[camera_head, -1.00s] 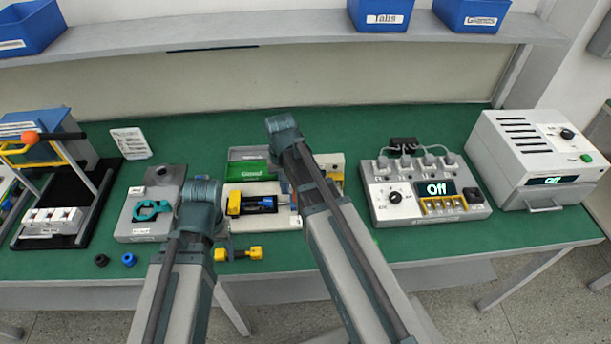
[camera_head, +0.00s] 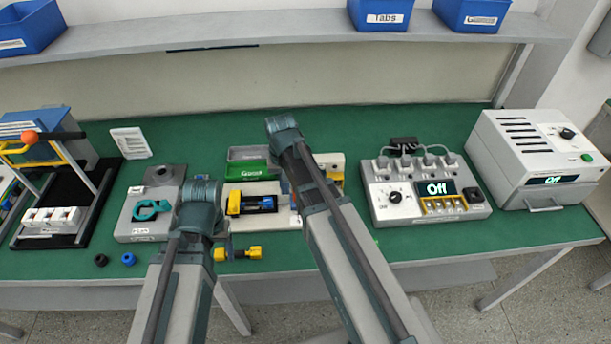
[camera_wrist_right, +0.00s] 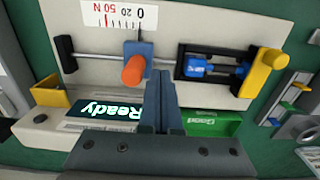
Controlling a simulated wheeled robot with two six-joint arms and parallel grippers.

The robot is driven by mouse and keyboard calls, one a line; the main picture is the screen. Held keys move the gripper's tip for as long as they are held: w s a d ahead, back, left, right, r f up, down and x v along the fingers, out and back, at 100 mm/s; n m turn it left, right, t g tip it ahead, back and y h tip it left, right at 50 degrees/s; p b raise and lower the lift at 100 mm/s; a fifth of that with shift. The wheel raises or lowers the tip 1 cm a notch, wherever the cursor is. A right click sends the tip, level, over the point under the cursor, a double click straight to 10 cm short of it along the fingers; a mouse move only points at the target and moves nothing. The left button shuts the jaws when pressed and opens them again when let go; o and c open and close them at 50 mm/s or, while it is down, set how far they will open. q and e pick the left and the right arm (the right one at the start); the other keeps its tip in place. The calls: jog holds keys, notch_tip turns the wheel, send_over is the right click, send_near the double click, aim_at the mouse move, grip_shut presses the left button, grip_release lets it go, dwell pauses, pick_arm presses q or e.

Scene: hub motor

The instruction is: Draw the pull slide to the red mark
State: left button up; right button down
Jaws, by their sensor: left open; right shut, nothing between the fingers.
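The pull slide is a blue block (camera_wrist_right: 140,62) with an orange knob on a dark horizontal rod, in the right wrist view. The slide stands near the 0 end. My right gripper (camera_wrist_right: 163,75) is shut and empty, with its fingertips close to the right side of the slide; I cannot tell whether they touch. In the head view my arm mostly hides the slide. My left gripper (camera_head: 226,243) is open, its fingers largely hidden beside a yellow-and-blue part.
A yellow clamp holder (camera_wrist_right: 262,72) with a blue motor part (camera_wrist_right: 198,67) stands right of the slide. A grey fixture (camera_head: 150,220) is at left and a power unit (camera_head: 430,203) at right.

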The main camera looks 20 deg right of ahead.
pick_arm(q)
jog(key=shift+f+b, duration=1.35)
jog(key=shift+f, duration=0.1)
pick_arm(e)
jog(key=shift+f, duration=1.45)
jog(key=shift+s+d, duration=0.25)
jog(key=shift+d, duration=0.7)
jog(key=shift+s+d, duration=0.3)
jog(key=shift+d, duration=0.65)
jog(key=shift+s+d, duration=0.25)
jog(key=shift+d, duration=0.7)
jog(key=shift+a, duration=0.15)
jog(key=shift+w+a, duration=0.2)
jog(key=shift+a, duration=0.45)
pick_arm(q)
jog(key=shift+r, duration=0.15)
pick_arm(e)
jog(key=shift+r, duration=0.1)
notch_tip(320, 180, up, 8)
jog(key=p, duration=0.8)
pick_arm(q)
notch_tip(320, 180, up, 8)
